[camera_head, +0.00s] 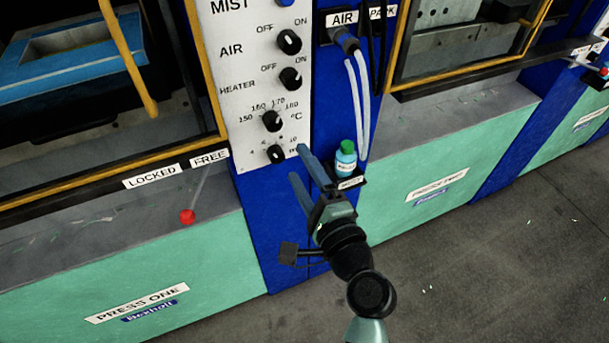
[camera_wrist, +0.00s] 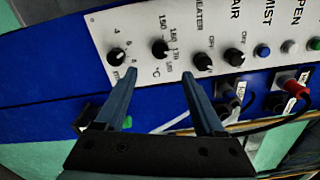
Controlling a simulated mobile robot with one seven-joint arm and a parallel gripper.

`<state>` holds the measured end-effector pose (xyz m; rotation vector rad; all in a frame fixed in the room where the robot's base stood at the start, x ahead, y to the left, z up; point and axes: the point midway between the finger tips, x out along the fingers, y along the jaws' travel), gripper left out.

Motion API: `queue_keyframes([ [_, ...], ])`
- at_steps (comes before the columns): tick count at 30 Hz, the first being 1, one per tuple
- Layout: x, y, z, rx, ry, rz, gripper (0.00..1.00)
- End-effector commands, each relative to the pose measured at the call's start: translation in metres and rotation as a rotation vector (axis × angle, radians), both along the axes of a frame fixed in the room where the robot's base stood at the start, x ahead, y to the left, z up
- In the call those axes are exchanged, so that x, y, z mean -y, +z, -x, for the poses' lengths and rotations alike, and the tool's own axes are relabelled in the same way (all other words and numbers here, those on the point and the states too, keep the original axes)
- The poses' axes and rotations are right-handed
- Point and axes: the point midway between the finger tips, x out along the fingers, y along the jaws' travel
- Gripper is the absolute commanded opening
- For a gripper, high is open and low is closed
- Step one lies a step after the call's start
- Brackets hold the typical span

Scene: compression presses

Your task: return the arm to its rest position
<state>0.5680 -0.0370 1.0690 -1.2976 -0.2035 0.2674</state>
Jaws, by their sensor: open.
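My gripper (camera_head: 302,173) is at the end of my arm, in front of the blue column between the presses. Its two fingers stand apart with nothing between them. They point up toward the lower part of the white control panel (camera_head: 232,85). In the wrist view, my gripper (camera_wrist: 160,88) shows both fingers spread below the panel's dials (camera_wrist: 160,49). A small bottle with a green cap (camera_head: 345,158) stands on a little black shelf just right of the fingers. I cannot tell whether the fingers touch the panel.
Press one (camera_head: 130,290) is at left, with a red-knobbed lever (camera_head: 187,216) low on its front. Press two (camera_head: 430,190) is at right. Pale hoses (camera_head: 358,105) hang from the air fitting above the bottle.

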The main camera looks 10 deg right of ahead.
Motion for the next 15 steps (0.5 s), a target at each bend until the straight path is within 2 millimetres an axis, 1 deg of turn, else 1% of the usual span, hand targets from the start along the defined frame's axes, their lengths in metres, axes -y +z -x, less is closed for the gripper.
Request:
queue_keyframes([
  [1,0.0019,-0.0011,0.0051,0.000,-0.001,0.000,0.71],
  [4,0.0030,-0.0002,0.0103,0.000,0.001,0.000,0.71],
  [15,0.0032,0.0004,0.0114,0.000,0.001,-0.001,0.71],
])
